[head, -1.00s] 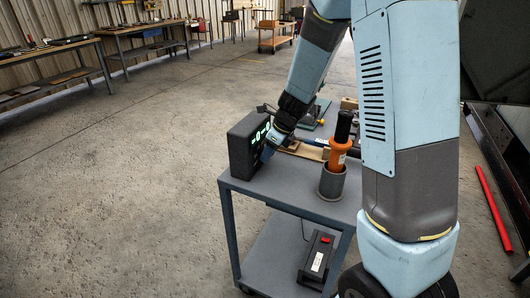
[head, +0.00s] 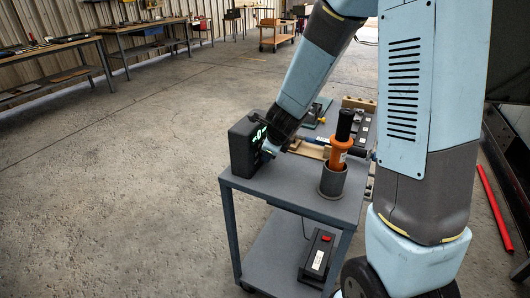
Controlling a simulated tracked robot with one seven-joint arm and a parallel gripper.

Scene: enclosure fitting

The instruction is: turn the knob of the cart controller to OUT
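The cart controller (head: 243,149) is a dark box with glowing green display marks, standing upright at the far left corner of the grey cart (head: 290,192). My arm reaches down from the upper right to the controller's display side. My gripper (head: 268,155) is at the lower right part of that face, close against it. The knob is hidden behind my gripper and wrist. The fingers are too small and too covered to tell whether they are open or shut, or whether they touch the knob.
An orange tool with a black handle (head: 340,143) stands in a grey cup (head: 333,181) on the cart. Wooden pieces and other tools lie behind it. A black box with a red button (head: 318,252) sits on the lower shelf. Floor to the left is clear.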

